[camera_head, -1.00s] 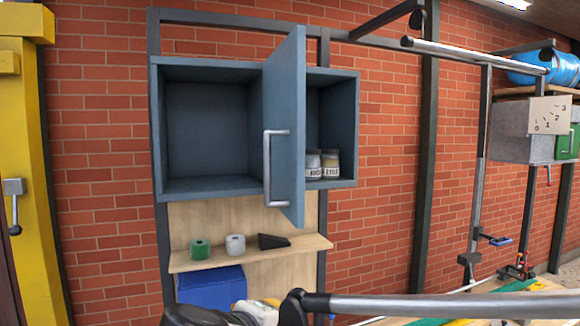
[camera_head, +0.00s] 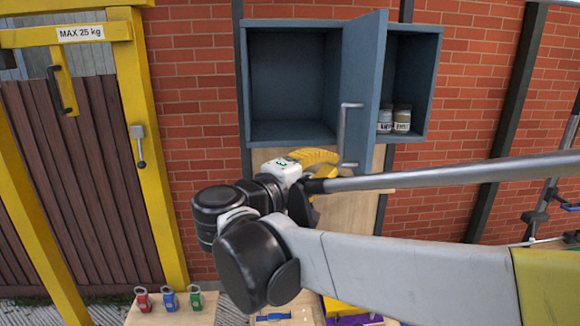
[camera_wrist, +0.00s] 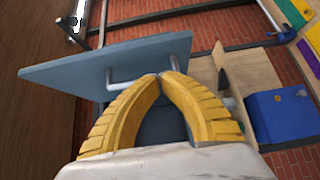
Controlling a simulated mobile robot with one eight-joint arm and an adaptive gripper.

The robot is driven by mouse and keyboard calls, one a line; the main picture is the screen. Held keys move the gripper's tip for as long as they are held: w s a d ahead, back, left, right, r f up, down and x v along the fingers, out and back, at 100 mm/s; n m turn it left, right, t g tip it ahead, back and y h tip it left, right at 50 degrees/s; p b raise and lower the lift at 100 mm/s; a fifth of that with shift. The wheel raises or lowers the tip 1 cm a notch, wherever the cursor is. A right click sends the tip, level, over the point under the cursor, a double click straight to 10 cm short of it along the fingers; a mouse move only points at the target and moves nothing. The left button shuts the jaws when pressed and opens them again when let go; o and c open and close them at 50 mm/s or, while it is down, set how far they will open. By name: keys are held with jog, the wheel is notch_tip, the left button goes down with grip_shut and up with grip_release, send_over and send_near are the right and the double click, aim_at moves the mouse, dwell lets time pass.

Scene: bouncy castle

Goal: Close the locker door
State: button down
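The blue-grey locker (camera_head: 290,134) hangs on the brick wall. Its door (camera_head: 365,70) stands wide open, jutting out from the middle of the locker. A grey bar handle (camera_head: 343,135) is on the door. In the wrist view the door (camera_wrist: 70,70) and its handle (camera_wrist: 128,82) lie just beyond my gripper (camera_wrist: 160,76). The two yellow curved fingers are brought together, their tips almost meeting at the handle. I cannot tell if the tips touch it or hold it. In the head view my gripper (camera_head: 325,157) is by the handle's lower end.
Two jars (camera_head: 393,120) stand in the locker's right compartment. A wooden shelf and a blue box (camera_wrist: 283,117) are below the locker. Yellow posts (camera_head: 150,150) stand at left. Several small coloured items (camera_head: 168,300) rest on a surface at the bottom.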

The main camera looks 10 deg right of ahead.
aim_at(362, 158)
jog(key=d, duration=0.2)
jog(key=d+p, duration=0.1)
jog(key=d, duration=0.1)
jog(key=shift+w, duration=0.4)
jog(key=shift+s+d, duration=0.2)
jog(key=shift+d, duration=0.3)
jog(key=shift+w, duration=0.1)
